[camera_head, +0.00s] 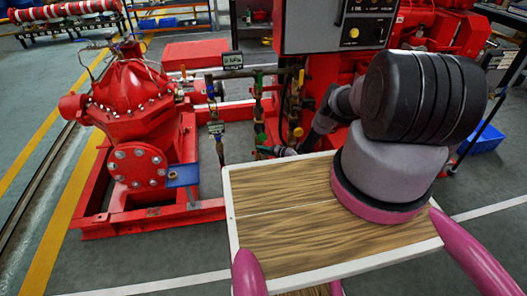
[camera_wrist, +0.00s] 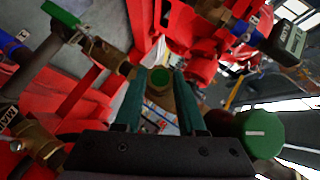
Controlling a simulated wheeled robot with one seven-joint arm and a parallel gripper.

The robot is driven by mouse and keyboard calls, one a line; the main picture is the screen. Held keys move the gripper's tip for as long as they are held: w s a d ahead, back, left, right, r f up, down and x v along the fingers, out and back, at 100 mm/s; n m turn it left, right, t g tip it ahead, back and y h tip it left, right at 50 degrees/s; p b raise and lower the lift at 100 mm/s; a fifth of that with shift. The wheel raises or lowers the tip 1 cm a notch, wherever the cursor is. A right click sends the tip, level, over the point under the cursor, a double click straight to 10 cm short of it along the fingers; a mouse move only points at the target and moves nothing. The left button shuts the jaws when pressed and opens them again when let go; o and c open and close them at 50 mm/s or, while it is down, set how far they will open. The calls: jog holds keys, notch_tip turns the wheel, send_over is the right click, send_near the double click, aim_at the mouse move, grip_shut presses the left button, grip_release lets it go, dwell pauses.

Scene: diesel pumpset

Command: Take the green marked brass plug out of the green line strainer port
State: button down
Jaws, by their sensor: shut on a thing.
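Brass of the strainer body (camera_wrist: 188,104) shows around and below the plug. How far the plug sits in the port is hidden by the fingers and cannot be told. In the head view, my gripper (camera_head: 282,150) is small and dark beside the pipework, and the plug cannot be made out there.
A green knob (camera_wrist: 262,132) stands close to the right of my gripper in the wrist view. A green-handled valve (camera_wrist: 65,18) and brass fittings (camera_wrist: 30,140) are at left. The red pump (camera_head: 130,110) stands left of the pipework. A wooden-topped surface (camera_head: 285,215) is in front.

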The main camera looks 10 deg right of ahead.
jog(key=n+h, duration=0.1)
jog(key=h, duration=0.1)
jog(key=n+g+h, duration=0.1)
jog(key=h, duration=0.1)
jog(key=shift+a+r+n, duration=0.15)
jog(key=shift+r+n, duration=0.05)
jog(key=shift+n, duration=0.2)
jog(key=c, duration=0.6)
grip_release()
